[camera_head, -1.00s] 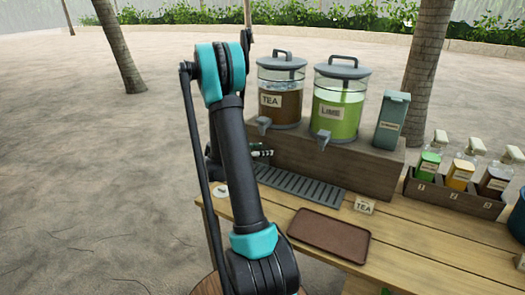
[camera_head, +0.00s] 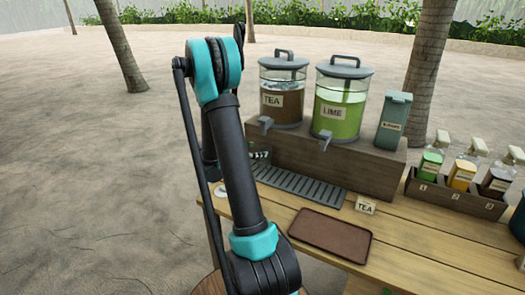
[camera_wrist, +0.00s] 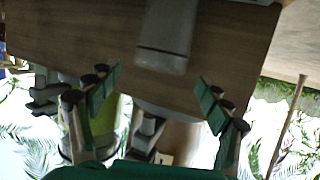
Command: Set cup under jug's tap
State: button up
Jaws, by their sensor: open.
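The tea jug (camera_head: 283,95) and the lime jug (camera_head: 341,108) stand on a wooden riser (camera_head: 345,165). The tea jug's tap (camera_head: 265,124) overhangs the slotted drip tray (camera_head: 300,187). In the wrist view, which is upside down, a pale grey cup-like shape (camera_wrist: 167,35) is against the riser front, cut off by the top edge. My gripper (camera_wrist: 159,78) is open, and the shape lies between and beyond its fingers, apart from them. The tea tap (camera_wrist: 145,135) also shows there. In the head view my arm hides most of the gripper and the cup.
A brown tray (camera_head: 330,237) and a TEA card (camera_head: 365,206) are on the table. A grey-green dispenser (camera_head: 394,118) stands right of the jugs. A bottle rack (camera_head: 455,195) is at the right. Open sand lies left of the table.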

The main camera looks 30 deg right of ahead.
jog(key=v, duration=0.7)
jog(key=s+a+f+n+t+y, duration=0.1)
jog(key=s+a+f+n+y, duration=0.2)
jog(key=s+a+n+y, duration=0.4)
jog(key=s+a+f+n+t+y, duration=0.1)
jog(key=s+a+f+n+y, duration=0.3)
jog(key=s+a, duration=1)
jog(key=s+n+y, duration=0.3)
jog(key=n, duration=0.2)
jog(key=shift+s, duration=0.15)
